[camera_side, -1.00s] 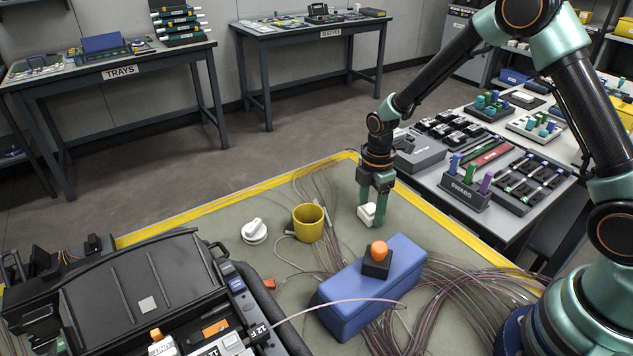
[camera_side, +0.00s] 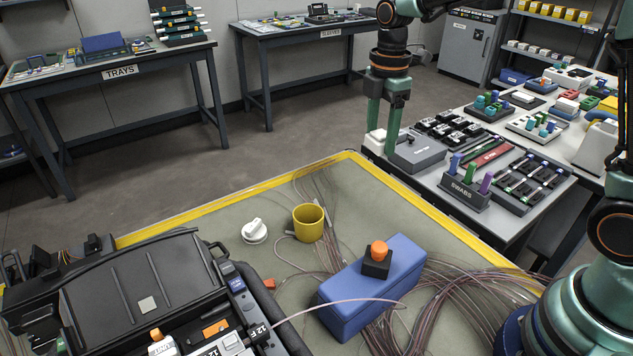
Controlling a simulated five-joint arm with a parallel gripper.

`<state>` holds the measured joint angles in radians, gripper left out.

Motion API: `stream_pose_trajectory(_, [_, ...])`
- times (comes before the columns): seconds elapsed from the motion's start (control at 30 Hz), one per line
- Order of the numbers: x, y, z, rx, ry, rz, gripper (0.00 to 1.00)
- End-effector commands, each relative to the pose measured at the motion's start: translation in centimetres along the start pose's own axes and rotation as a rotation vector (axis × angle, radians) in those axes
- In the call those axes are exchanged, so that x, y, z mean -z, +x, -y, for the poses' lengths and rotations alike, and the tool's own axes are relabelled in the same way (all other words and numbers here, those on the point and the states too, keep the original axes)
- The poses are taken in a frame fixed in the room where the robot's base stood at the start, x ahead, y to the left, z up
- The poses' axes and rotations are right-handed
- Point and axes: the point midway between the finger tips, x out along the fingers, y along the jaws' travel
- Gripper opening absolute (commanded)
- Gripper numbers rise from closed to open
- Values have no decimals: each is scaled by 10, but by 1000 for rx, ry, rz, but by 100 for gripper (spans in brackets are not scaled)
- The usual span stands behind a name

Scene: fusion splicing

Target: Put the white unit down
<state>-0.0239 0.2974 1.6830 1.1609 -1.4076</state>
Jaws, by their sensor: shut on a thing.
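The white unit (camera_side: 377,137) is a small white block, partly hidden between the green fingers of my gripper (camera_side: 382,142). My gripper points down and is shut on the unit. It is at the left end of the grey side table (camera_side: 467,214), just left of a grey box (camera_side: 420,152). I cannot tell whether the unit touches the tabletop or hangs slightly above it.
The grey box stands close beside my right finger. Black units (camera_side: 450,130) and a swab holder (camera_side: 466,192) fill the table further right. A yellow cup (camera_side: 308,222), a white knobbed piece (camera_side: 254,231) and a blue case (camera_side: 372,285) are on the yellow-edged mat (camera_side: 385,203).

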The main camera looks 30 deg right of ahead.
Motion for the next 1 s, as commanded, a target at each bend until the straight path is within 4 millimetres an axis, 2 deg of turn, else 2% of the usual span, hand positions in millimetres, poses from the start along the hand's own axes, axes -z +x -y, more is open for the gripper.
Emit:
stream_pose_trajectory(0.17, [-1,-11,4,-1,56,0,7])
stream_pose_trajectory(0.27, [-3,-11,11,0,164,0,7])
stream_pose_trajectory(0.8, [-19,2,71,-1,1120,-1,7])
stream_pose_trajectory(1.0, [-22,6,86,0,1350,0,7])
